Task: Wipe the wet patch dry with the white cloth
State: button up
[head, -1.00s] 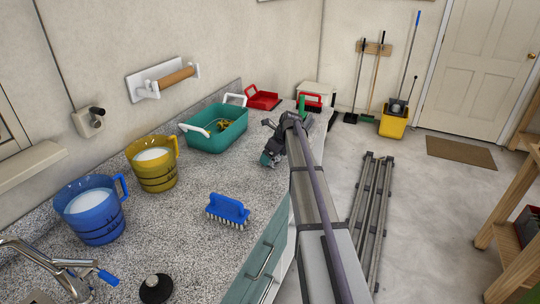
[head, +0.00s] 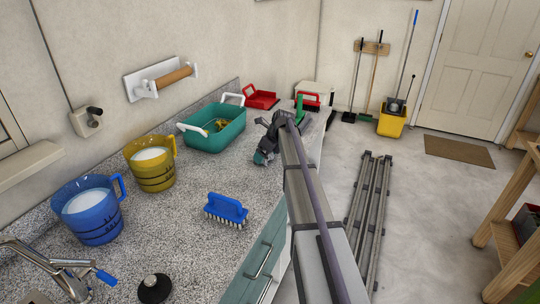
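My gripper (head: 262,156) is low over the speckled counter (head: 185,215), to the right of the teal tub. A small teal piece shows at its tip; I cannot tell whether this is part of the gripper or something in it. The fingers are too small and dark to show whether they are open or shut. I cannot make out the white cloth or the wet patch on the speckled surface. My arm hides part of the counter's right edge.
The teal tub (head: 228,137) with white handles holds something yellow. A yellow jug (head: 155,178), a blue jug (head: 98,226), a blue brush (head: 228,207) and a black stopper (head: 155,288) stand nearer. Red dustpans (head: 262,99) lie at the back. Bare counter surrounds the brush.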

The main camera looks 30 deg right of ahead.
aim_at(273, 162)
jog(key=shift+w+a, duration=0.85)
jog(key=shift+w, duration=0.2)
jog(key=shift+w+a, duration=0.85)
jog(key=shift+w, duration=0.15)
jog(key=shift+s+d+f, duration=0.1)
jog(key=shift+s+d, duration=0.3)
jog(key=shift+s, duration=0.2)
jog(key=shift+s+d, duration=0.4)
jog(key=shift+s, duration=0.2)
jog(key=shift+s+d+r, duration=0.2)
jog(key=shift+s+d, duration=2.1)
jog(key=shift+s, duration=0.25)
jog(key=shift+w+a+f, duration=0.15)
jog(key=shift+w+a, duration=0.7)
jog(key=shift+w, duration=0.2)
jog(key=shift+w+a, duration=1.1)
jog(key=shift+w, duration=0.2)
jog(key=shift+w+a, duration=1.1)
jog(key=shift+w, duration=0.2)
jog(key=shift+s+d, duration=0.25)
jog(key=shift+s, duration=0.2)
jog(key=shift+s+d, duration=1.75)
jog(key=shift+s, duration=0.2)
jog(key=shift+s+d, duration=0.95)
jog(key=shift+s, duration=0.3)
